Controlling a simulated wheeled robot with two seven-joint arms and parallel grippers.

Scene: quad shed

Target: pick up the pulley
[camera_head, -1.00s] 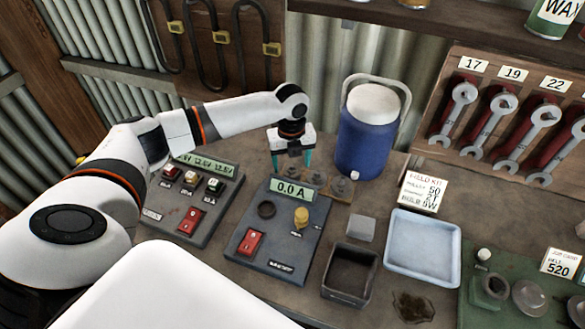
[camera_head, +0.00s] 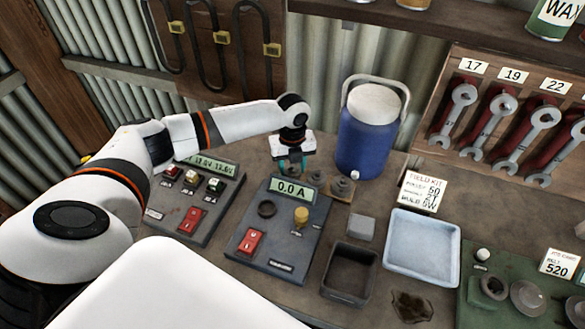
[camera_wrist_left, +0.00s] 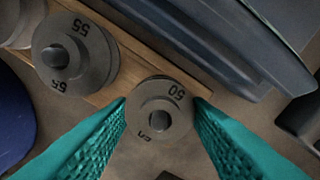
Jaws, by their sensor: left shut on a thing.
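My left gripper (camera_head: 292,164) points down at the left end of a small wooden board (camera_head: 341,197). In the left wrist view its teal fingers (camera_wrist_left: 160,118) are shut on a grey pulley marked 50 (camera_wrist_left: 150,92), one finger on each side. In the head view the fingers mostly hide this pulley. I cannot tell whether it still touches the board. A larger grey pulley marked 55 (camera_wrist_left: 85,65) sits beside it on the board, apart from the fingers. A third pulley (camera_wrist_left: 18,22) is partly in view at the corner. My right gripper is not in view.
A blue cooler jug (camera_head: 362,140) stands close behind the board. A grey meter box reading 0.0 A (camera_head: 276,235) lies just in front. A dark bin (camera_head: 348,274), a pale blue tray (camera_head: 422,250) and a paper card (camera_head: 424,190) are to the right.

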